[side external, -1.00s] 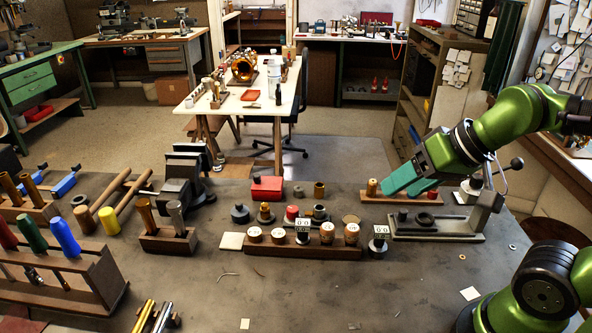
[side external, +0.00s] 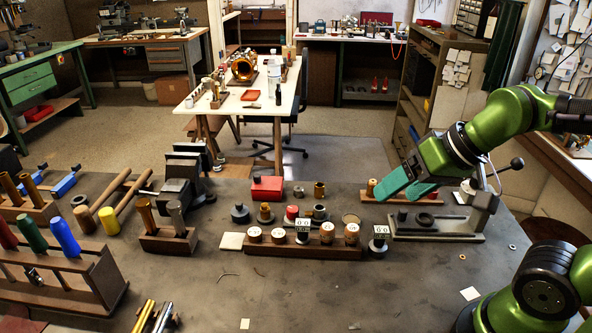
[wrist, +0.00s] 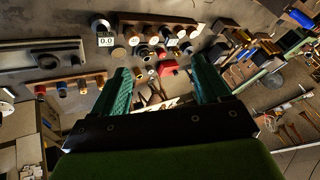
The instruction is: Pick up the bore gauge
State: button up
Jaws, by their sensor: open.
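Two small gauges with black digital readouts are in view, and I cannot tell for sure which is the bore gauge. One readout gauge (side external: 380,240) stands on the bench just right of the long wooden block; it also shows in the wrist view (wrist: 105,39). The other readout gauge (side external: 303,230) sits in the block among round wooden pieces with pale tops. My gripper (side external: 393,196) is open and empty, with teal fingers. It hangs above the bench, behind and above the first gauge, touching nothing visible. Both fingers also show in the wrist view (wrist: 160,66).
The long wooden block (side external: 262,248) lies mid-bench. A grey fixture with a flat base (side external: 455,234) stands right of the first gauge. A red box (side external: 267,189), small cylinders and rings lie behind the block. The front of the bench is mostly clear.

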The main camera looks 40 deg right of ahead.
aim_at(304, 222)
jog(key=w+a+f+n+g+h, duration=0.1)
jog(key=w+a+f+n+g, duration=0.15)
jog(key=w, duration=0.55)
jog(key=w+a+f+n+g+h, duration=0.1)
jog(key=w+a+f+g, duration=0.15)
jog(key=w, duration=0.65)
jog(key=f, duration=0.6)
jog(key=w+f, duration=0.1)
jog(key=f, duration=0.2)
jog(key=shift+f, duration=0.4)
jog(key=shift+w+d+f, duration=0.1)
jog(key=shift+w+f, duration=0.15)
jog(key=shift+f, duration=0.6)
jog(key=shift+w+f, duration=0.25)
jog(key=shift+f, duration=0.6)
jog(key=shift+w+d+f, duration=0.1)
jog(key=shift+w+f, duration=0.15)
jog(key=shift+f, duration=0.6)
jog(key=c, duration=1.2)
jog(key=shift+r, duration=0.1)
jog(key=r, duration=0.9)
jog(key=shift+d, duration=0.2)
jog(key=w+d+r, duration=0.1)
jog(key=w+d, duration=0.3)
jog(key=d, duration=0.5)
jog(key=shift+w+r, duration=0.25)
